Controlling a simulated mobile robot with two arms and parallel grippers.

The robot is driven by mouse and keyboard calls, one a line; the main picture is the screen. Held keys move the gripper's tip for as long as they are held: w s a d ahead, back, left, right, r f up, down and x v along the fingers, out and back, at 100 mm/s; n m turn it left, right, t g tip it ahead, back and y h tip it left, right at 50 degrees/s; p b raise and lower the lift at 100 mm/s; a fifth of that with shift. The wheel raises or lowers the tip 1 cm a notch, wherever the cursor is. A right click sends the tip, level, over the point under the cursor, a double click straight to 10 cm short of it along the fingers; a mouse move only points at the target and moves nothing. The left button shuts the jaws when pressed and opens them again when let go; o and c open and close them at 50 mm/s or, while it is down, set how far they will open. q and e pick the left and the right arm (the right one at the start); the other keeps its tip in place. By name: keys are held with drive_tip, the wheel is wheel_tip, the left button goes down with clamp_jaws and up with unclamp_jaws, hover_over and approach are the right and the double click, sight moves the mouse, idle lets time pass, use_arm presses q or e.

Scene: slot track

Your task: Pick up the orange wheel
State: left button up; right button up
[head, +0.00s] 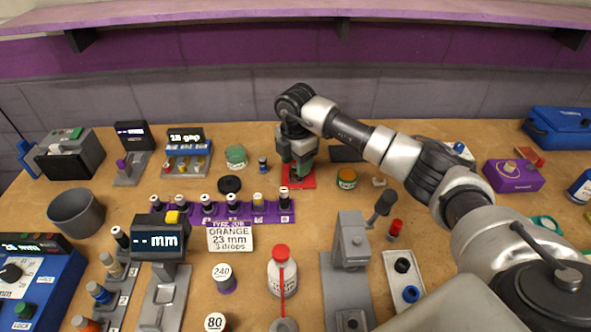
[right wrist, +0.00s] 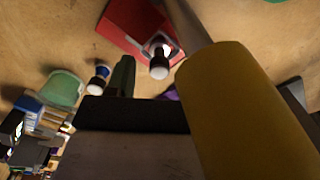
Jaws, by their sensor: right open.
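I cannot pick out the orange wheel with certainty. An orange-bodied piece (head: 86,323) stands at the front end of the left rack, cut by the lower edge of the head view. My right gripper (head: 301,172) is open at the back middle, low over a red block (head: 308,182). In the right wrist view the red block (right wrist: 137,27) has a small dark, white-topped cylinder (right wrist: 159,66) beside or on it. A big yellow rounded shape (right wrist: 245,110) fills the near right; I cannot tell what it is. My left gripper is out of view.
A purple rack (head: 270,211) of small bottles stands just in front of my right gripper. A jar with an orange band (head: 347,178) is close to its right. A card (head: 231,237) reads "ORANGE 23 mm". A grey press (head: 351,250) stands in front.

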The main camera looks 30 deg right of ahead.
drive_tip(key=shift+f, duration=0.85)
drive_tip(key=shift+c, duration=0.3)
clamp_jaws()
